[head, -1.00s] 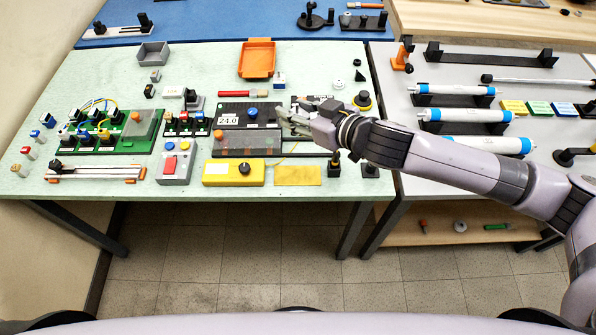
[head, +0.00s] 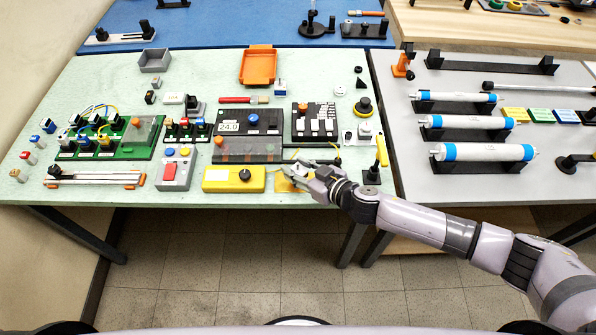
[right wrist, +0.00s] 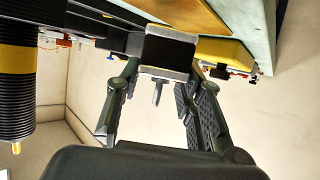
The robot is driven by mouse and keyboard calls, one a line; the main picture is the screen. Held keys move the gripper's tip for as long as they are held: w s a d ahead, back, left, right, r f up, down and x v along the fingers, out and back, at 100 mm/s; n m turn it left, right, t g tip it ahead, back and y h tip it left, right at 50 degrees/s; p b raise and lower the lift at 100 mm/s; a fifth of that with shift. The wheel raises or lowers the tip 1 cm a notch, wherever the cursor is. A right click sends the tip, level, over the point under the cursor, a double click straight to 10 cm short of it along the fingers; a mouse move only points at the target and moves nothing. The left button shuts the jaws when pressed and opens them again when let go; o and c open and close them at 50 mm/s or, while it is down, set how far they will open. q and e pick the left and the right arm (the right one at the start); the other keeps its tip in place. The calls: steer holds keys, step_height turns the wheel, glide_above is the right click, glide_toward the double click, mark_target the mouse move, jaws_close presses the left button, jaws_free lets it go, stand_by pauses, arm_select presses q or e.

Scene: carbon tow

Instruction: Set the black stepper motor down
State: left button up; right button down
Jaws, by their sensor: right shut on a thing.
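The black stepper motor (right wrist: 170,48) shows in the right wrist view, with a silver end plate and a shaft pointing toward the camera. It sits between the fingertips of my right gripper (right wrist: 160,88), which is shut on it. In the head view my right gripper (head: 290,172) is over the orange-yellow pad (head: 287,186) near the bench's front edge. The motor cannot be made out there, and the gripper covers part of the pad. I cannot tell whether the motor touches anything below. My left gripper is not in view.
A yellow box with a black knob (head: 234,179) stands just left of the gripper. A dark tray with a clear cover (head: 246,150) lies behind it. A black stand with a yellow-topped tool (head: 373,172) is to the right. The green bench's front edge (head: 200,200) is close.

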steer(key=shift+f, duration=0.55)
steer(key=shift+f, duration=0.2)
steer(key=c, duration=1.1)
jaws_free()
steer(key=shift+r, duration=0.15)
steer(key=b+v, duration=0.1)
steer(key=v, duration=1.1)
